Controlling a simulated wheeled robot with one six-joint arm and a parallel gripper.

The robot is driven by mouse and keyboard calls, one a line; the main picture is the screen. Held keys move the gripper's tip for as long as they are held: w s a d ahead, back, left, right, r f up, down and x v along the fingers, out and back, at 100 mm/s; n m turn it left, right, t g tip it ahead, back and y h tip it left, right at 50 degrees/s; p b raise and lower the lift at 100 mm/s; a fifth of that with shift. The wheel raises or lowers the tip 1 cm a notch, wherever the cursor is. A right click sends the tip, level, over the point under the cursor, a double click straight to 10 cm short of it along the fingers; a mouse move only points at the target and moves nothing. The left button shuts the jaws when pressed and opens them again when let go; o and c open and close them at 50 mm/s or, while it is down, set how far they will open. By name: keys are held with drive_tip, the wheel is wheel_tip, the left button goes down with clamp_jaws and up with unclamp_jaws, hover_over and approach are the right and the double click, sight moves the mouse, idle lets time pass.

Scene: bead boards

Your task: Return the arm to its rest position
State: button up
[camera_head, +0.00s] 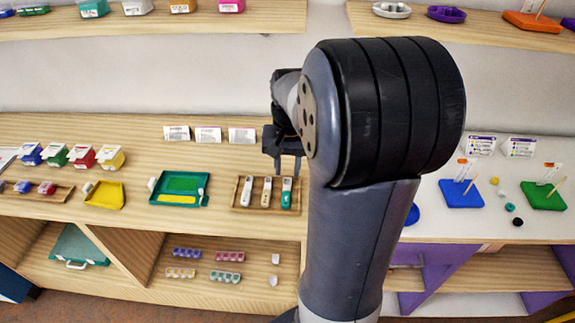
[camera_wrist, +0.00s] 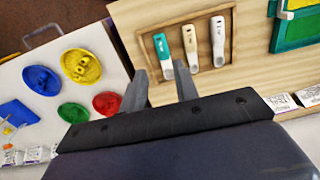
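My arm rises in front of the head camera and hides the middle of the scene. My gripper (camera_head: 287,163) shows left of the arm, with its fingers pointing down above the wooden counter (camera_head: 225,222). In the wrist view my gripper (camera_wrist: 160,78) has its two grey fingers apart, with nothing visible held between them. A wooden tray (camera_head: 236,200) with three scoop-like tools lies just below and left of it. The same tray (camera_wrist: 150,33) shows beyond the fingertips in the wrist view.
A green tray (camera_head: 180,188) and a yellow tray (camera_head: 104,195) lie farther left. On the right white table are a blue board (camera_head: 461,194) and a green board (camera_head: 543,196) with pegs. Colored dishes, including a red dish (camera_wrist: 106,103), show in the wrist view. An upper shelf (camera_head: 200,22) runs behind.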

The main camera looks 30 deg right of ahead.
sight(285, 202)
drive_tip(key=f, duration=1.2)
drive_tip(key=shift+w+a, duration=0.15)
drive_tip(key=shift+a, duration=0.05)
drive_tip(key=shift+r, duration=0.8)
